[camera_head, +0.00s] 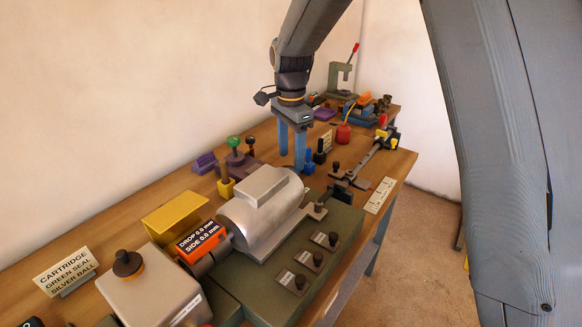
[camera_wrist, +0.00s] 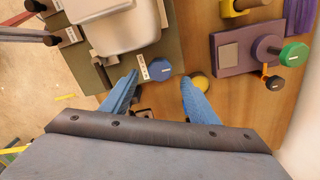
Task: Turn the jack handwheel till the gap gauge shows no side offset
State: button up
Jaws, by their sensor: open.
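The gap gauge (camera_head: 199,241) is an orange-edged display by the shaft of the silver motor (camera_head: 262,208). It appears to read drop 0.0 mm and side 0.0 mm. My gripper (camera_head: 292,168) is open and empty, pointing down behind the motor. In the wrist view my gripper (camera_wrist: 160,84) has its blue fingers apart. A round blue knob (camera_wrist: 160,69) by a white label shows just beyond and between the fingertips, at the edge of the motor's green base (camera_wrist: 165,20). A yellow knob (camera_wrist: 201,82) is near the right fingertip. I cannot tell which knob is the jack handwheel.
Several dark knobs on plates (camera_head: 317,258) stand on the green base. A purple fixture with a green knob (camera_head: 234,142) is behind the motor. A cartridge sign (camera_head: 67,272) stands at front left.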

jog(key=shift+r, duration=1.35)
jog(key=s+d+f+n+b, duration=0.1)
jog(key=s+d+f+n, duration=0.2)
jog(key=s+d, duration=0.3)
jog(key=s+d+f+n+t+b, duration=0.1)
jog(key=s+d+f+n, duration=0.1)
jog(key=s+d+n, duration=0.3)
jog(key=s+d+f+n+b, duration=0.1)
jog(key=s+d+f+n, duration=0.2)
jog(key=s+d, duration=0.3)
jog(key=s+n, duration=0.1)
jog(key=s, duration=0.4)
jog(key=shift+s+d+f, duration=0.3)
jog(key=shift+f, duration=0.05)
